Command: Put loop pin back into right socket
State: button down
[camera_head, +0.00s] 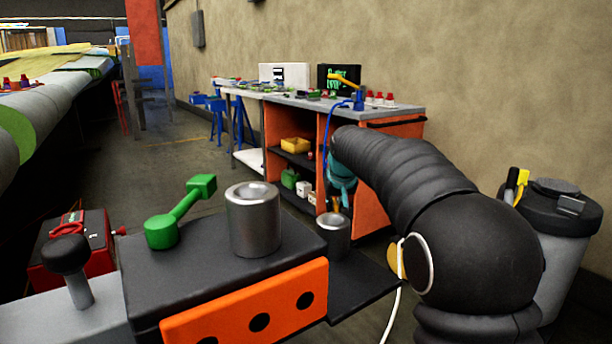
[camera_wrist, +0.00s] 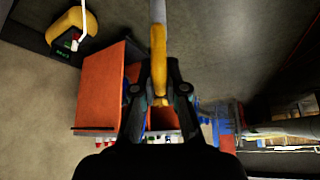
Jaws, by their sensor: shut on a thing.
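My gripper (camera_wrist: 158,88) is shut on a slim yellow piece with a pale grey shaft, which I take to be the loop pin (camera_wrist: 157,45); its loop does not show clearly. In the head view my gripper (camera_head: 341,182) is partly hidden behind my dark arm, and a bit of yellow shows under it. A large silver cylinder with a recessed top (camera_head: 255,222) stands on the dark deck. A smaller metal cylinder (camera_head: 332,236) stands to its right, below my gripper and apart from it. I cannot tell whether either is the right socket.
A green handle (camera_head: 178,212) and a black knob (camera_head: 67,255) stand left of the cylinders. An orange workbench (camera_head: 373,165) with tools stands behind by the wall. A grey bin (camera_head: 560,235) is at the right, a long wing (camera_head: 40,105) at the left.

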jog(key=s+d+f, duration=0.1)
jog(key=d+f, duration=0.3)
jog(key=f, duration=0.6)
jog(key=s+d+f+m, duration=0.1)
jog(key=d+f, duration=0.3)
jog(key=f, duration=0.7)
jog(key=shift+d+h, duration=0.2)
jog(key=shift+h, duration=0.2)
jog(key=shift+s, duration=0.1)
